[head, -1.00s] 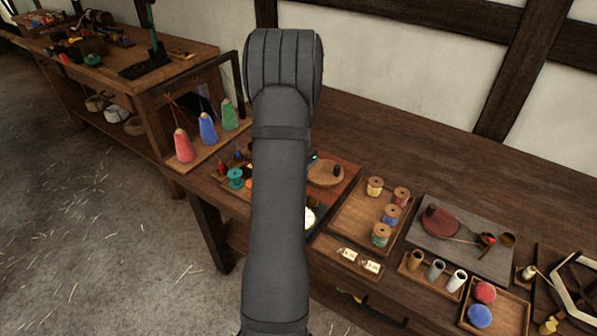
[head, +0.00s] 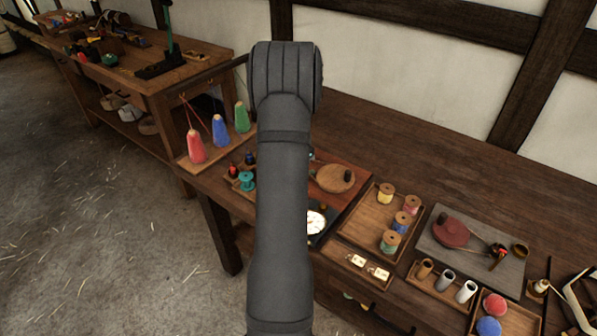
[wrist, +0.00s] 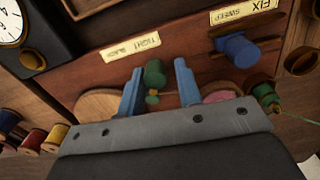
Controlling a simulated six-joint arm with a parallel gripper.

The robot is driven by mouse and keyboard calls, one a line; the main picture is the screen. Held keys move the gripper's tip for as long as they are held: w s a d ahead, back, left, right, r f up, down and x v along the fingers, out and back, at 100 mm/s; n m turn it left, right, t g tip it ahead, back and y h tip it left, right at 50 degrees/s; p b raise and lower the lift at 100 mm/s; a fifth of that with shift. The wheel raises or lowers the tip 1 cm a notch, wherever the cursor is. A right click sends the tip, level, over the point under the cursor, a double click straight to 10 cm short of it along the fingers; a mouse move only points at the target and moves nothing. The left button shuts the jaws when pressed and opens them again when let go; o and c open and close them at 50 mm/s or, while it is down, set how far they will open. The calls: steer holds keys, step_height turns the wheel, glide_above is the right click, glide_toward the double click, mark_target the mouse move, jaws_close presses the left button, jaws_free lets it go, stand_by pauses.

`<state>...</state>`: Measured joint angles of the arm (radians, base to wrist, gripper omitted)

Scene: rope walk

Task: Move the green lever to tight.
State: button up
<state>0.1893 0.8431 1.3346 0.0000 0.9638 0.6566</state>
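The green lever (wrist: 154,74) shows in the wrist view as a green knob with a small brass part below it. It stands in front of a brown panel (wrist: 85,72). A cream label (wrist: 131,46) reading "TIGHT" and "SLACK" is just above it. My gripper (wrist: 158,80) has two blue fingers spread apart, one on each side of the green knob, with gaps visible. I cannot tell which label end the lever points to. In the head view my arm hides the lever and gripper.
A blue lever (wrist: 238,50) sits right of the green one under a "FIX" and "SWEEP" label (wrist: 244,11). A white dial (wrist: 12,24) is at upper left. Spools (wrist: 32,140) stand at lower left. Coloured cones (head: 220,130) stand left of my arm.

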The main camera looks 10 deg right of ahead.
steer(key=shift+s, duration=0.1)
stand_by(0.6)
steer(key=shift+r, duration=3.55)
steer(key=shift+f, duration=0.1)
step_height(320, 180, down, 7)
steer(key=shift+r, duration=0.1)
steer(key=shift+w, duration=0.2)
